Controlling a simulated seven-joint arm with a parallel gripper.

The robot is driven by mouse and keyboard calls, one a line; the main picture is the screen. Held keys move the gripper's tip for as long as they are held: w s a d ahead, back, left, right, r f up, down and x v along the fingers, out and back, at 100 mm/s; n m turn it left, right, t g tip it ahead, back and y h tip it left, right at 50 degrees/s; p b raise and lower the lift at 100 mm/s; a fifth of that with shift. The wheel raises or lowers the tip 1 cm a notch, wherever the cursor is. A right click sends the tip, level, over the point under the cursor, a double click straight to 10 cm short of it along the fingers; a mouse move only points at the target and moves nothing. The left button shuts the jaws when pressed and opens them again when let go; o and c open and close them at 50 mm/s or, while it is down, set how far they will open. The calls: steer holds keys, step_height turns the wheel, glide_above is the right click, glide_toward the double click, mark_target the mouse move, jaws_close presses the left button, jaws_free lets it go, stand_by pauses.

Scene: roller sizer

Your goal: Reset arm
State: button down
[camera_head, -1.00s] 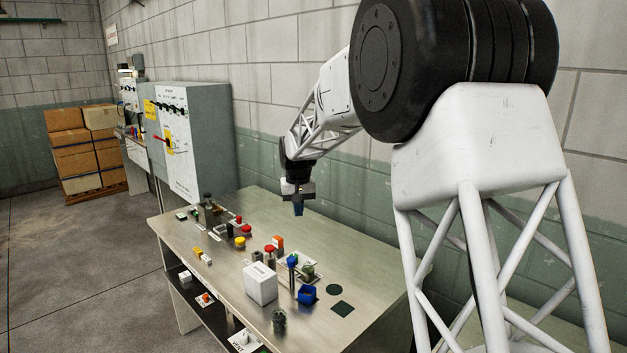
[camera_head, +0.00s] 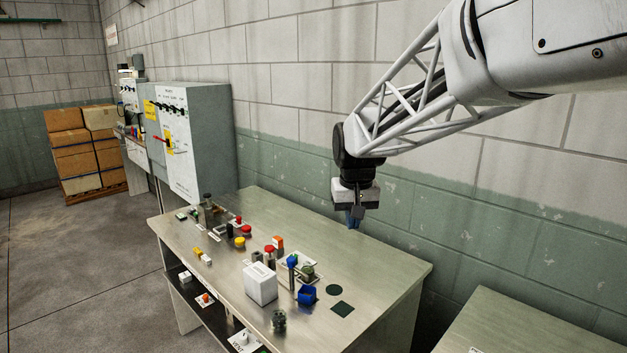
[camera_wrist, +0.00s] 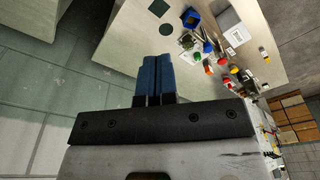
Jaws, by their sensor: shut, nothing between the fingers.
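My gripper (camera_head: 354,219) hangs in the air near the wall, above the back right part of the metal table (camera_head: 385,272). Its blue fingers are together and hold nothing. In the wrist view my gripper (camera_wrist: 157,62) shows its two blue fingers side by side, pointing towards the tabletop (camera_wrist: 115,40). My arm reaches in from the upper right of the head view.
On the table stand a white box (camera_head: 260,284), a blue open bin (camera_head: 307,294), a dark knob (camera_head: 279,320) and several coloured parts. Two dark green patches lie near the right side. A grey cabinet (camera_head: 205,140) stands behind left. A second table (camera_head: 530,325) is at lower right.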

steer(key=s+d+f, duration=0.2)
steer(key=s+d, duration=0.1)
steer(key=s, duration=0.8)
steer(key=s+d+f+m, duration=0.1)
steer(key=s+d+f, duration=0.1)
steer(key=s, duration=0.9)
steer(key=s+d+f+t, duration=0.1)
steer(key=s+d, duration=0.3)
steer(key=s, duration=0.7)
steer(key=shift+s+d+f, duration=0.2)
steer(key=shift+d+f, duration=0.2)
steer(key=shift+f, duration=0.4)
